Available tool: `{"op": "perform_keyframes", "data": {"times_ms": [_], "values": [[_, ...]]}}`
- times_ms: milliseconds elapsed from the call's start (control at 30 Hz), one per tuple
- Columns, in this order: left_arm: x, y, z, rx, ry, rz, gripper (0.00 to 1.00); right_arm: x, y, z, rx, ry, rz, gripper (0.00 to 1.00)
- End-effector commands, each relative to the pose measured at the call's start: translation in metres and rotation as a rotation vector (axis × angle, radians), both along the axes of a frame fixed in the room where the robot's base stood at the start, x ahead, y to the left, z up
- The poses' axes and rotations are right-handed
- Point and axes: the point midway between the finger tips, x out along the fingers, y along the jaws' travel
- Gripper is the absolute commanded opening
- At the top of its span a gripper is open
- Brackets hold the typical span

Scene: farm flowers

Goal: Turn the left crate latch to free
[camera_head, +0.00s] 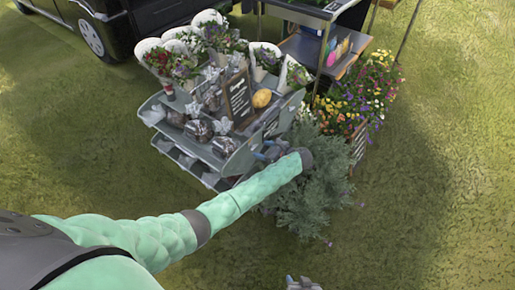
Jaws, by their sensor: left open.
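I cannot make out a crate latch in this view; it is too small or hidden. A grey tiered flower stand (206,152) stands at the centre, its right end partly behind my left gripper. My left arm, in a pale green sleeve, reaches in from the lower left. My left gripper (268,152) is open at the right end of the stand; I cannot tell if it touches. A dark crate (359,143) holding colourful flowers stands to the right, behind a bush. Part of my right gripper (303,284) shows at the bottom edge, its fingers unclear.
A grey-green bush (310,190) stands right beside my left wrist. Wrapped bouquets (215,38), a chalkboard sign (238,97) and a yellow round object (262,98) are on the stand. A dark vehicle (120,25) is behind. Grass at the right and lower right is clear.

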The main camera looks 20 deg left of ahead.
Motion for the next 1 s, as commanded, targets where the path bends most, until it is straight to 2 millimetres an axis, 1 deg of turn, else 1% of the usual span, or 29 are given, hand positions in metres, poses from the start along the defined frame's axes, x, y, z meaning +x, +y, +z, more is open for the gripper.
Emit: {"op": "perform_keyframes", "data": {"times_ms": [33, 100, 300, 667, 800, 900, 1000], "values": [[0.002, 0.008, -0.003, 0.002, 0.001, 0.001, 0.67, 0.0, 0.0, -0.001, 0.0, -0.001, 0.0, 0.36], [0.005, 0.016, -0.007, 0.002, 0.0, 0.002, 0.67, 0.0, 0.0, -0.002, 0.001, -0.002, 0.0, 0.36], [0.011, 0.031, -0.014, 0.001, -0.001, 0.001, 0.67, -0.001, 0.0, -0.005, 0.0, -0.004, -0.001, 0.36], [0.012, 0.035, -0.015, -0.001, -0.002, 0.001, 0.67, -0.002, 0.001, -0.006, 0.002, -0.003, -0.002, 0.36], [0.012, 0.035, -0.015, -0.001, -0.002, 0.001, 0.4, -0.002, 0.001, -0.006, 0.002, -0.003, -0.002, 0.36], [0.012, 0.035, -0.015, 0.0, -0.001, 0.002, 0.23, -0.002, 0.001, -0.006, 0.002, -0.003, -0.002, 0.36], [0.012, 0.035, -0.015, -0.001, -0.003, 0.001, 0.23, -0.002, 0.0, -0.006, 0.001, -0.003, -0.001, 0.36]]}}
